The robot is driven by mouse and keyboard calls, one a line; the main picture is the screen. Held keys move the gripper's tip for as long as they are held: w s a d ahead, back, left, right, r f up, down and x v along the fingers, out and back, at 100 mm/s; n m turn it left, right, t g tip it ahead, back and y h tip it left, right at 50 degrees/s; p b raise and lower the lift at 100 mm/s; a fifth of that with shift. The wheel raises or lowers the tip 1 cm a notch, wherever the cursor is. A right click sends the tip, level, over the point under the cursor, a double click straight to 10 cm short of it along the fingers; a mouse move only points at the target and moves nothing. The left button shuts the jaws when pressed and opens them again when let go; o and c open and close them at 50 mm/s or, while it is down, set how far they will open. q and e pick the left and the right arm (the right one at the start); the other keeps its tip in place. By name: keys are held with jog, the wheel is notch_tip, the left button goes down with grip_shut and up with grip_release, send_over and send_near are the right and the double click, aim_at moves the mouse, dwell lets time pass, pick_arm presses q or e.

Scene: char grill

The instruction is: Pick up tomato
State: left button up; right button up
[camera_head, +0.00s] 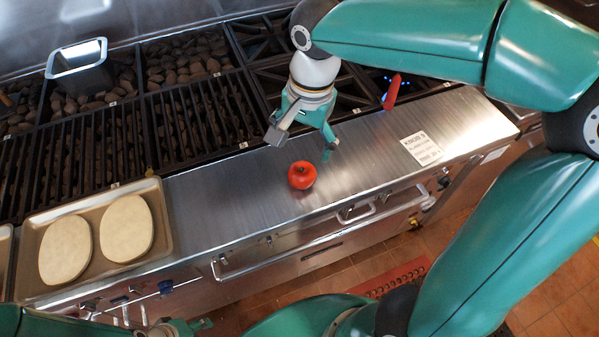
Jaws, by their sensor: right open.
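A red tomato (302,175) sits on the bare steel counter (235,192) in front of the grill. My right gripper (303,147) is open and empty, pointing down just above and behind the tomato in the picture. Its two fingers are spread apart, and the tomato shows whole below the gap between them. My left gripper (188,326) is at the bottom edge, low in front of the counter, partly cut off. I cannot tell whether its fingers are open.
A tray (160,215) with two flat pale breads is on the left. A metal container (80,70) stands on the grill (120,135) behind. A red-handled object (392,92) and a printed label (422,148) are to the right. Counter around the tomato is clear.

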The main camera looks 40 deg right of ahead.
aim_at(302, 168)
notch_tip(302, 168, down, 4)
jog(key=shift+w+a+f, duration=0.1)
jog(key=shift+f, duration=0.05)
notch_tip(302, 168, down, 5)
jog(key=shift+p, duration=0.3)
jog(key=shift+f, duration=0.4)
jog(key=c, duration=1.3)
jog(key=shift+r, duration=0.15)
